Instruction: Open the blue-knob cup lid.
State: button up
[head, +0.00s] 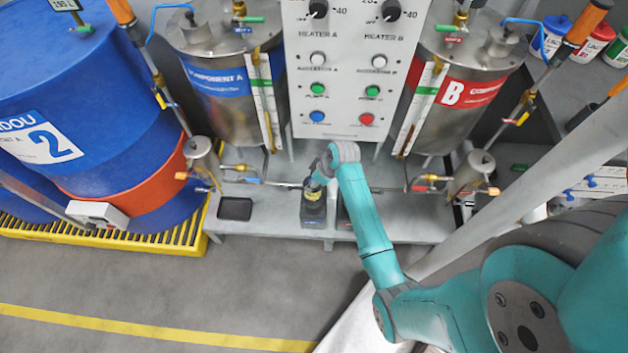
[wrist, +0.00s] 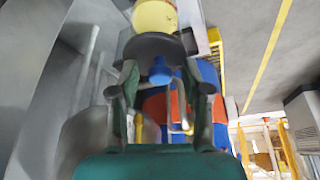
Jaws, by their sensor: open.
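The cup shows in the wrist view as a yellow body (wrist: 154,15) at the top edge, with a dark round lid (wrist: 152,46) below it in the picture. A blue knob (wrist: 159,72) sticks out from the lid towards my gripper. My gripper (wrist: 161,84) is open, with one finger on each side of the knob; I cannot tell whether either touches it. In the head view the cup (head: 313,196) stands on a dark base on the grey bench, and my gripper (head: 318,178) is just above it, small and partly hidden by my wrist.
A black tray (head: 235,208) lies on the bench (head: 270,228) to the left. A control panel (head: 342,75) and two metal tanks, A (head: 228,95) and B (head: 448,95), stand behind. Pipes with valves run close behind the cup. Blue drums (head: 80,100) stand at the left.

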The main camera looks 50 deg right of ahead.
grip_shut()
jog(key=shift+w+d+r+g+y, duration=0.2)
jog(key=shift+d+r+g+y, duration=0.1)
jog(key=shift+g+y, duration=0.1)
jog(key=shift+w+d+r+m+g+y, duration=0.15)
jog(key=shift+r+g+y, duration=0.1)
jog(key=shift+y, duration=0.15)
jog(key=shift+s+d+r+m+g+y, duration=0.15)
jog(key=shift+g+y, duration=0.1)
jog(key=shift+y, duration=0.15)
jog(key=shift+w+a, duration=0.1)
